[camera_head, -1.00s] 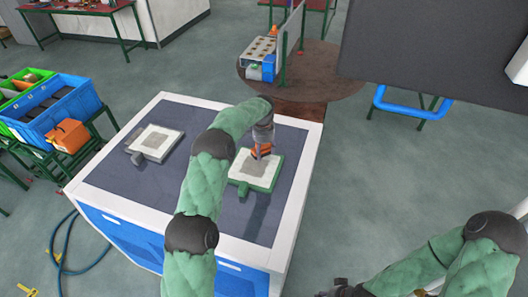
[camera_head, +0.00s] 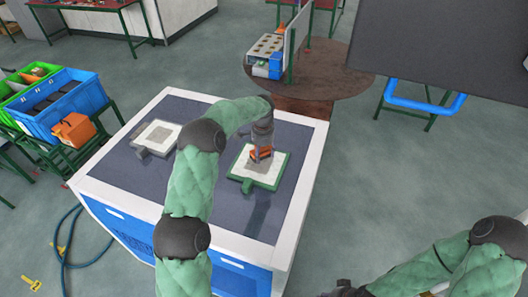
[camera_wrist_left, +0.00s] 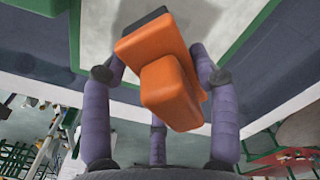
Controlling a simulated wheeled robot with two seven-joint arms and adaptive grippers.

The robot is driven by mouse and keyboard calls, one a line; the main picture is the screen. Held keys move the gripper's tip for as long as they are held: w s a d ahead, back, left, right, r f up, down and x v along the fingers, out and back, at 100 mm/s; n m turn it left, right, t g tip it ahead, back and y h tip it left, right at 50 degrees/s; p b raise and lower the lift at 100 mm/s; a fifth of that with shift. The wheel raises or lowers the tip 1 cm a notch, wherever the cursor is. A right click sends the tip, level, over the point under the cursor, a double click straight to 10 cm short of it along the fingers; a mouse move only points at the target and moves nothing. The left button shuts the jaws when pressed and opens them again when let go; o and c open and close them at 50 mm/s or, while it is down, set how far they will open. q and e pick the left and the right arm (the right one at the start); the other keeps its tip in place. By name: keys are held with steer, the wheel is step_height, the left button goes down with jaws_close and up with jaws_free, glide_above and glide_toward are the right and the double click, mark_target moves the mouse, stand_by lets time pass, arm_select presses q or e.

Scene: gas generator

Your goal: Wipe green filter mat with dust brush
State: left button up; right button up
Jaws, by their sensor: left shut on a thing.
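The green filter mat (camera_head: 246,180) is a green-framed square with a pale face and a grey dusty patch, lying on the dark table top. My left gripper (camera_head: 262,150) is over it, pointing down. It is shut on the orange dust brush (camera_head: 261,154). In the left wrist view the orange brush (camera_wrist_left: 160,70) sits between my purple fingers, with its dark end against or just over the pale mat face (camera_wrist_left: 205,22). I cannot tell whether it touches. My right arm shows at the lower right, but its gripper is not clearly visible.
A second, grey-framed mat (camera_head: 157,136) lies left on the same white-rimmed table (camera_head: 110,200). Blue and green crates (camera_head: 60,92) with an orange box (camera_head: 73,130) stand at the left. A blue hose (camera_head: 62,250) lies on the floor. The table's front right is clear.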

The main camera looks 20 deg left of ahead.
arm_select(q)
steer(key=shift+s+d+r+b, duration=0.1)
steer(key=shift+s+b, duration=0.35)
steer(key=shift+s, duration=1.2)
steer(key=shift+s+d+r+b, duration=0.1)
steer(key=shift+s+b, duration=0.35)
steer(key=shift+s, duration=1.15)
steer(key=shift+a, duration=0.8)
steer(key=shift+w+a+r+p, duration=0.15)
steer(key=shift+w+p, duration=0.5)
steer(key=shift+w, duration=1.15)
steer(key=shift+w+r+p, duration=0.1)
steer(key=shift+w+p, duration=0.5)
steer(key=shift+w, duration=1.15)
steer(key=shift+c, duration=0.2)
steer(key=shift+w+a+r+p, duration=0.15)
steer(key=shift+w+p, duration=0.6)
steer(key=shift+w, duration=1.05)
steer(key=shift+a, duration=0.65)
steer(key=shift+s+b, duration=0.4)
steer(key=shift+s, duration=0.25)
steer(key=shift+s+d+r+b, duration=0.15)
steer(key=shift+s+b, duration=0.65)
steer(key=shift+s, duration=1.05)
steer(key=shift+s+d+r+b, duration=0.1)
steer(key=shift+s+b, duration=0.35)
steer(key=shift+s, duration=1)
steer(key=shift+s+d+r+b, duration=0.1)
steer(key=shift+s+b, duration=0.35)
steer(key=shift+s, duration=1)
